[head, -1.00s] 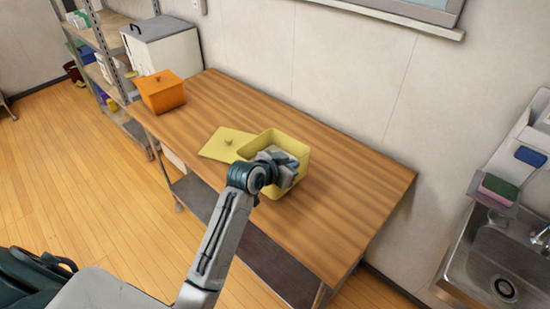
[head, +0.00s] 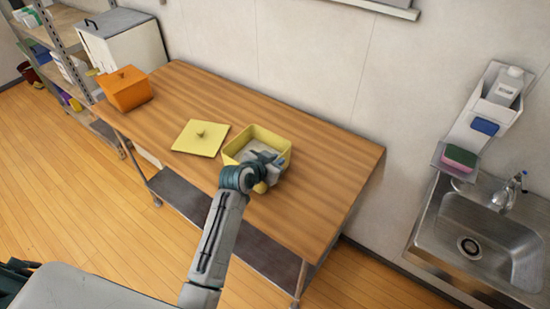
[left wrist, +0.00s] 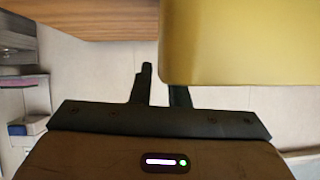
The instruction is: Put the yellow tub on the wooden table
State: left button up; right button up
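The yellow tub (head: 282,158) is open-topped and upright over the right half of the wooden table (head: 320,150). I cannot tell whether its bottom touches the wood. My left gripper (head: 263,165) is at its near side, with the fingers close together across a side wall. In the left wrist view, the tub (left wrist: 240,45) fills the upper right. The left gripper (left wrist: 160,82) has one finger outside the tub's edge and the other partly hidden behind the yellow wall. My right gripper is not in view.
A yellow lid (head: 201,139) with a knob lies left of the tub. An orange lidded box (head: 125,90) stands at the table's left end. A steel sink (head: 480,240) is at the right. The table's right end is clear.

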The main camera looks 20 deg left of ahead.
pick_arm(q)
jog(key=shift+o, duration=0.7)
jog(key=b+v, duration=0.2)
jog(key=v, duration=1)
jog(key=shift+b, duration=0.4)
